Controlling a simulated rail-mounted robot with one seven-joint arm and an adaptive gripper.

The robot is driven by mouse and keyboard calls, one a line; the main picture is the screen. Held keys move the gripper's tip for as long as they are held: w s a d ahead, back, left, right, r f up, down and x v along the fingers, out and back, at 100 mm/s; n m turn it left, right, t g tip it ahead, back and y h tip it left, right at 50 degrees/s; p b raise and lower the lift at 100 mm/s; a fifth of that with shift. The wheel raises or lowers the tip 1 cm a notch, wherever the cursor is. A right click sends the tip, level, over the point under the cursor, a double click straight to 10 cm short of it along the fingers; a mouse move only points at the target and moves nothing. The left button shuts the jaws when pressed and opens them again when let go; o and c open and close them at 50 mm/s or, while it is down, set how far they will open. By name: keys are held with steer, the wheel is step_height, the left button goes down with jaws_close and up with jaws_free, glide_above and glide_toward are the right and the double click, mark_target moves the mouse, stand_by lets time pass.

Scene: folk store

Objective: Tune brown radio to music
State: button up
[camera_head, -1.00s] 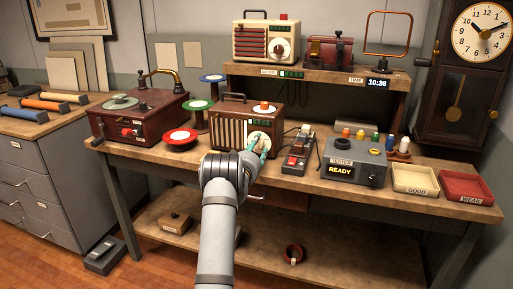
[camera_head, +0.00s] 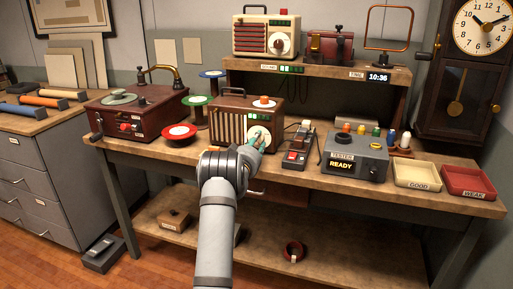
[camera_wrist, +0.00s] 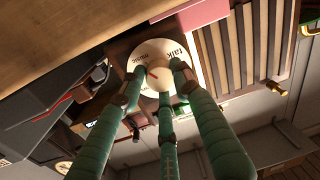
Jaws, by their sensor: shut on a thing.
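The brown radio (camera_head: 232,123) stands on the workbench, its striped grille on the left and a pale round dial (camera_head: 252,130) on the right. My gripper (camera_head: 257,139) is at the dial, its green fingers shut on the knob in the dial's middle. In the wrist view the white dial (camera_wrist: 146,50) reads "music" at left and "talk" at upper right. A short red pointer mark (camera_wrist: 152,72) shows between the fingers, on the side of "music". The fingers (camera_wrist: 158,76) hide part of the knob, so its exact setting is unclear.
A red-brown record player (camera_head: 135,112) and a red reel (camera_head: 179,133) stand left of the radio. A small switch box (camera_head: 297,155) and a grey tester (camera_head: 355,161) stand right. A cream radio (camera_head: 266,36) sits on the shelf above, over a green-lit indicator (camera_head: 291,69).

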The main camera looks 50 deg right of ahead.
steer(key=shift+w+r, duration=0.1)
steer(key=shift+r, duration=0.1)
steer(key=o, duration=1.2)
steer(key=shift+c, duration=0.2)
steer(key=shift+f, duration=0.1)
steer(key=v, duration=1.2)
